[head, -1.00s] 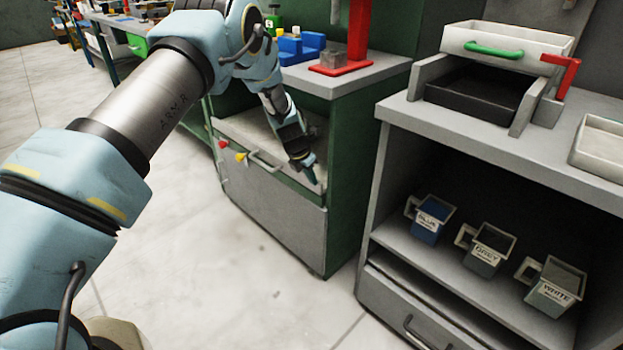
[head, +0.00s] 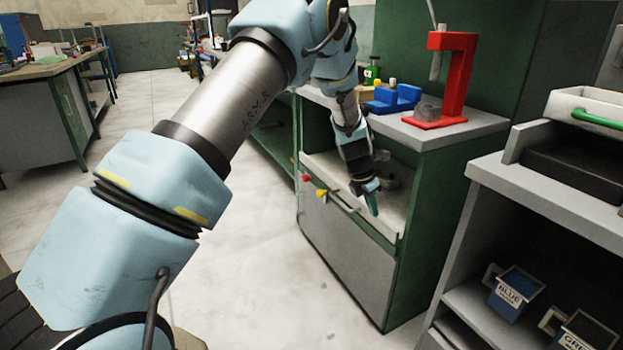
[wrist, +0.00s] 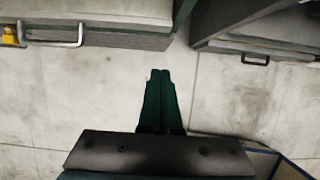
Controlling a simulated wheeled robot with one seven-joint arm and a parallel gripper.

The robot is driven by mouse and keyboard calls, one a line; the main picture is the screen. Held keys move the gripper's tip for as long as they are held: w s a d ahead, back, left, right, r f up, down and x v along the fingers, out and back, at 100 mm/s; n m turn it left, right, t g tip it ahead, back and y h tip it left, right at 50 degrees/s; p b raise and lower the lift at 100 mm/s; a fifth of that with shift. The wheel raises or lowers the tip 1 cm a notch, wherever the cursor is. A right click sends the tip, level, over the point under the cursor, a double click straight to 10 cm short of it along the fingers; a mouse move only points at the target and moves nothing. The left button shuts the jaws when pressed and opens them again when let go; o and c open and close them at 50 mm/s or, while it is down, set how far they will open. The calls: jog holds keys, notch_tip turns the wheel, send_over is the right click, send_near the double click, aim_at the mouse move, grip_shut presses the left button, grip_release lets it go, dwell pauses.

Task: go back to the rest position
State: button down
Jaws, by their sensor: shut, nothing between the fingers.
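My gripper (head: 372,200) hangs at the end of my bent arm, in front of the green cabinet with the open-topped drawer. In the wrist view its two green fingers (wrist: 161,100) lie together, shut and empty, pointing over the bare floor. The cabinet's drawer front (head: 345,235) is behind and below the gripper in the head view. I cannot tell how far the gripper is from the drawer's edge.
A red press (head: 452,80) and blue blocks (head: 394,98) stand on the cabinet top. At right, a grey shelf unit (head: 560,190) holds a blue bin (head: 515,292). A workbench (head: 45,120) stands far left. The floor (head: 245,265) between is clear.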

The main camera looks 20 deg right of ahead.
jog(key=w+a+r+m+y, duration=0.1)
jog(key=a+r+m, duration=0.2)
jog(key=a, duration=0.5)
jog(key=w+a+r+m+t, duration=0.1)
jog(key=w+a+r+m, duration=0.2)
jog(key=a, duration=0.6)
jog(key=a+r+m+y, duration=0.1)
jog(key=a+r+m, duration=0.25)
jog(key=a, duration=0.45)
jog(key=s+a+r+m+y, duration=0.1)
jog(key=s+a+r+m, duration=0.1)
jog(key=s+a+m, duration=0.45)
jog(key=s+a+r+m, duration=0.1)
jog(key=s+a+r, duration=0.15)
jog(key=a, duration=0.75)
jog(key=s+a+r+m+y, duration=0.1)
jog(key=s+a+m, duration=0.35)
jog(key=a, duration=0.35)
notch_tip(320, 180, up, 13)
jog(key=p, duration=1.2)
jog(key=shift+d+f+n, duration=0.2)
jog(key=shift+d+n, duration=0.1)
jog(key=shift+n, duration=0.15)
jog(key=c, duration=1.5)
grip_release()
